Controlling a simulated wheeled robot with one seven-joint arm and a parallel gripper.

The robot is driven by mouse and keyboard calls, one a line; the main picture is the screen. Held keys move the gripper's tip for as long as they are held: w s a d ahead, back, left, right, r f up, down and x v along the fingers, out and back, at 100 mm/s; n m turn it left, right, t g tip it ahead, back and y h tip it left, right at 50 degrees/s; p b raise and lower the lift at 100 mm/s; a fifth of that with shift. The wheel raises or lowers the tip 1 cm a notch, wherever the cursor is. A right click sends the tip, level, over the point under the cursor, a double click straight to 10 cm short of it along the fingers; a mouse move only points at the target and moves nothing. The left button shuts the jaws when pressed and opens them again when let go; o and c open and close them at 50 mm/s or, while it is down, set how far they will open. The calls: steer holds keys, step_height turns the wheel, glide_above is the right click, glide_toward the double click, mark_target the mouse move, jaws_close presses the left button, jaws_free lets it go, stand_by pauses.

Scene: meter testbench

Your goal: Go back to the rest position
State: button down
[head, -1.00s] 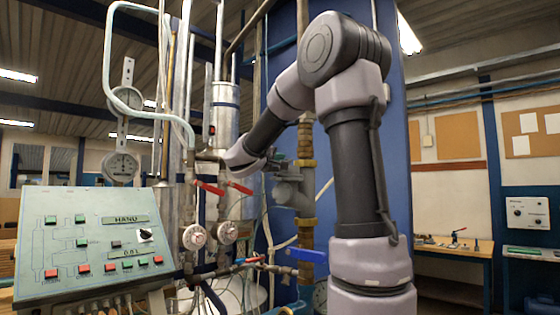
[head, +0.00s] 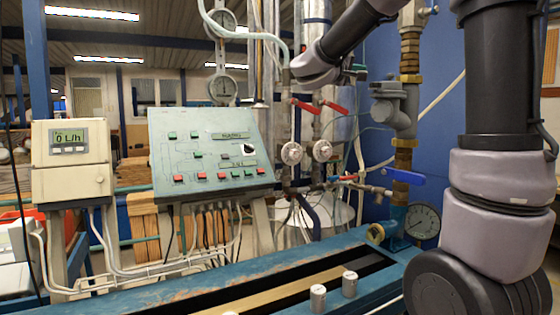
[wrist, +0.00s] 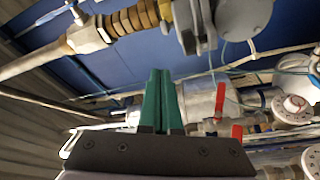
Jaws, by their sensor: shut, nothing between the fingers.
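My gripper shows in the wrist view (wrist: 160,100), with its two green fingers shut side by side and nothing held between them. A grey-brown pipe with a brass fitting (wrist: 92,36) runs beyond the fingertips at the upper left, apart from them as far as I can see. Red valve handles (wrist: 237,140) are to the right of the fingers. In the head view my arm comes down from the top and its wrist end is near the vertical pipes.
The control panel (head: 205,190) with coloured buttons stands left of the pipes. A flow meter box (head: 71,158) reads 0 L/h. Red handles (head: 306,107), round white dials (head: 291,153), a blue handle (head: 402,177) and a pressure gauge (head: 422,221) crowd the pipework. The blue bench (head: 190,283) is in front.

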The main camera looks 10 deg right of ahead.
steer(key=s+d+f+m+g+y, duration=0.2)
steer(key=s+f+g+y, duration=0.15)
steer(key=s+f, duration=0.5)
steer(key=s+d+f+m+g+y, duration=0.2)
steer(key=s+f+g+y, duration=0.15)
steer(key=s+f, duration=0.45)
steer(key=s+a+f+m+t+y, duration=0.1)
steer(key=s+a+f+y, duration=0.1)
steer(key=s+a+y, duration=0.2)
steer(key=s+a+f+m+t+y, duration=0.1)
steer(key=s+a+f+m+y, duration=0.1)
steer(key=s+a+y, duration=0.3)
steer(key=shift+s+a+y, duration=0.2)
steer(key=shift+a+y, duration=0.4)
steer(key=shift+a, duration=1.65)
